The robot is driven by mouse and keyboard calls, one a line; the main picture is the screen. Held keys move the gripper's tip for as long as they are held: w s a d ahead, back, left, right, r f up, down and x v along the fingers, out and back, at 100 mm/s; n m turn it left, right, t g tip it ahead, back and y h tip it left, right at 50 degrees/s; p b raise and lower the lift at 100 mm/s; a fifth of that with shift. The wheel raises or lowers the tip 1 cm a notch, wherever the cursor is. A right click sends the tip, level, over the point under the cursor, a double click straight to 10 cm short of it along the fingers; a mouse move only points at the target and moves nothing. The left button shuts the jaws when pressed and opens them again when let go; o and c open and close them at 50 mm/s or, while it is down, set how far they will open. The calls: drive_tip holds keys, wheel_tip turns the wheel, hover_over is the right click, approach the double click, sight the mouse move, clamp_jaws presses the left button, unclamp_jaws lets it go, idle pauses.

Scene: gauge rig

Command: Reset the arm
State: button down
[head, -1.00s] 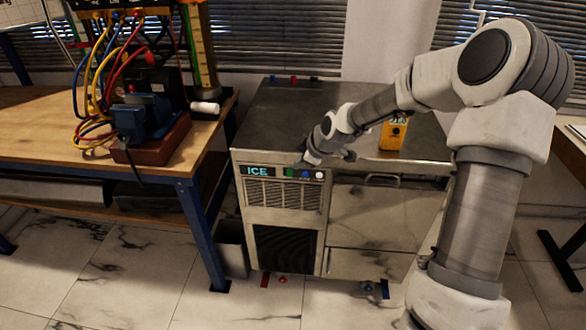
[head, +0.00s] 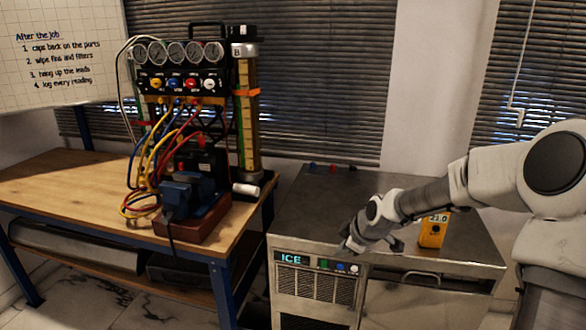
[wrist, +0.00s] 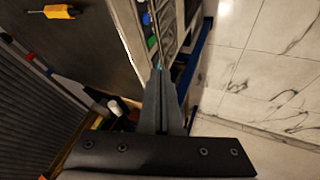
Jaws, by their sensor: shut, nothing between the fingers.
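My gripper (head: 345,244) hangs at the front top edge of the steel ice machine (head: 330,205), just above its button panel. In the wrist view its two fingers (wrist: 160,75) lie together, with nothing between them. Beside them runs the machine's front panel with a green button (wrist: 152,42) and a blue button (wrist: 146,19). The head view does not show whether the fingertips touch the machine. My arm reaches in from the right, bent over the machine's top.
A yellow meter (head: 432,231) stands on the machine top behind my forearm. The rear of the machine top is mostly clear.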

drive_tip(key=s+r+m+g+h+p, duration=0.1)
drive_tip(key=s+r+m+h+p, duration=0.45)
drive_tip(key=s+r, duration=1.45)
drive_tip(key=s+a+r+m+y+p, duration=0.1)
drive_tip(key=s+r+m, duration=0.1)
drive_tip(key=s, duration=0.4)
drive_tip(key=s+a+r+m+y+p, duration=0.1)
drive_tip(key=s+r+m+y+p, duration=0.1)
drive_tip(key=s+m, duration=0.3)
drive_tip(key=shift+s+a+r, duration=0.2)
drive_tip(key=shift+s+r, duration=0.35)
drive_tip(key=shift+s, duration=0.2)
